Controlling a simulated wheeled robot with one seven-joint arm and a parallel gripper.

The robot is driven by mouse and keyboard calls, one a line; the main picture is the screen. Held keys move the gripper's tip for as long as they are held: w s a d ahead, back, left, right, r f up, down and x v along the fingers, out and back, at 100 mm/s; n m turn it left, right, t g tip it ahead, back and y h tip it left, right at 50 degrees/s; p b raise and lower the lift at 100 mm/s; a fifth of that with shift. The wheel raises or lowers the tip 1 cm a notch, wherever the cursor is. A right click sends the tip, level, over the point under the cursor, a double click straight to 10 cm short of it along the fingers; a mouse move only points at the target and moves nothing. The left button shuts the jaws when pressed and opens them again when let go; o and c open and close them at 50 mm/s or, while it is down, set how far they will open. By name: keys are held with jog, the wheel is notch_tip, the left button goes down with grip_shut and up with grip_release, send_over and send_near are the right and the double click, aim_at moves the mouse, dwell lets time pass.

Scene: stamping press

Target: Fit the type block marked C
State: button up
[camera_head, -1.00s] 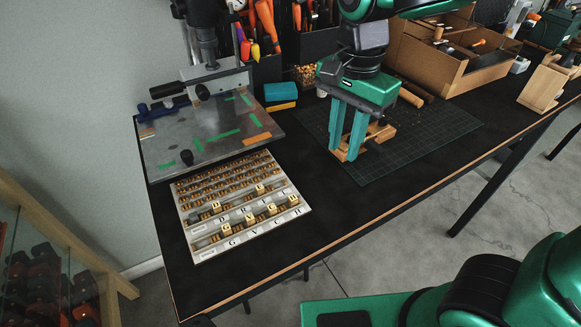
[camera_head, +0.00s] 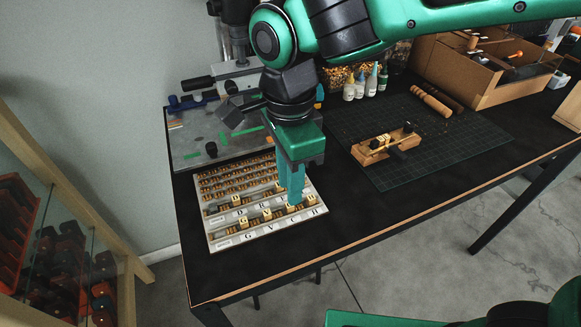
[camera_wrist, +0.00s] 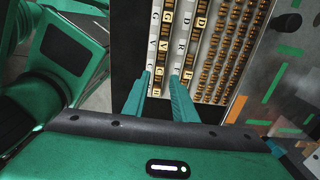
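The type tray (camera_head: 222,245) lies at the table's front left, with rows of small blocks and letter labels. My gripper (camera_head: 293,203) points down over its front row, near the C label (camera_head: 290,222). In the wrist view, the C block (camera_wrist: 161,72) stands in the column of G, V, C and H, between the tips of my open fingers (camera_wrist: 161,78). A gap shows beside the block; contact cannot be told. In the head view my fingers hide that block. The wooden holder (camera_head: 376,152) sits on the cutting mat with pale blocks in it.
The press with its metal plate (camera_head: 186,135) stands behind the tray. The green cutting mat (camera_head: 440,150) lies to the right. The table's front edge is close to the tray.

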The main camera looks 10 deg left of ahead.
aim_at(290, 208)
jog(key=shift+f, duration=2.4)
jog(key=c, duration=0.6)
jog(key=o, duration=1)
